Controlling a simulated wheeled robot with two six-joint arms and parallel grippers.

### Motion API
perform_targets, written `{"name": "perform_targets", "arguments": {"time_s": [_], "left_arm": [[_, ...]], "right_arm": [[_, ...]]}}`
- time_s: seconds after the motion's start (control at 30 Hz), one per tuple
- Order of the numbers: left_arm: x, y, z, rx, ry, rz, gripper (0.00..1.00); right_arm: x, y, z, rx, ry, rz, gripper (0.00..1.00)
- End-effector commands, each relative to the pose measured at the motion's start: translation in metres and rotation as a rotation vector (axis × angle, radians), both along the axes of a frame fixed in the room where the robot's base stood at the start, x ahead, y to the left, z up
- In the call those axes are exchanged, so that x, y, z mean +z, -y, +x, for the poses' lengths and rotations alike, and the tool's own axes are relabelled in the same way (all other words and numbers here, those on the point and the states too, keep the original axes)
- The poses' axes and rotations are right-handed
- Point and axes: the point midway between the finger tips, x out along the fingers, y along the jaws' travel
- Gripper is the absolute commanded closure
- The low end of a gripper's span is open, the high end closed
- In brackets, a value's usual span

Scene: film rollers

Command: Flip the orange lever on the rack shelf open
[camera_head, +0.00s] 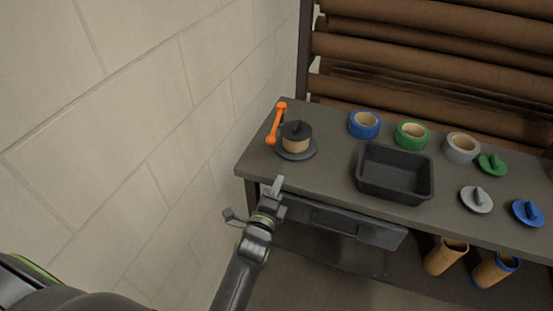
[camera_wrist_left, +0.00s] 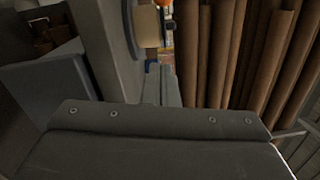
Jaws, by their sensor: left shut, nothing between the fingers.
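My right gripper is not in view.
A black tray (camera_head: 394,195) sits mid-shelf, with blue (camera_head: 364,124), green (camera_head: 411,135) and grey (camera_head: 461,147) tape rolls behind and beside it. Knobbed discs lie at right. A drawer front (camera_head: 345,222) is under the top. A block wall (camera_head: 150,120) bounds the left.

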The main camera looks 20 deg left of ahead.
Motion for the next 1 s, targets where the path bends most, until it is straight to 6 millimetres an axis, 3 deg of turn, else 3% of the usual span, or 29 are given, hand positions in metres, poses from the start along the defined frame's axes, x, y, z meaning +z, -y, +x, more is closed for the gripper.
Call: {"name": "perform_targets", "arguments": {"time_s": [0.8,1.0], "left_arm": [[0.000,-0.001,0.100,-0.002,0.004,0.001,1.00],[0.010,-0.029,0.105,0.000,0.000,0.002,1.00]], "right_arm": [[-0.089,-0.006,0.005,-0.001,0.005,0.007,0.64],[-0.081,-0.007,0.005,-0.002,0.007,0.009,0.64]]}}
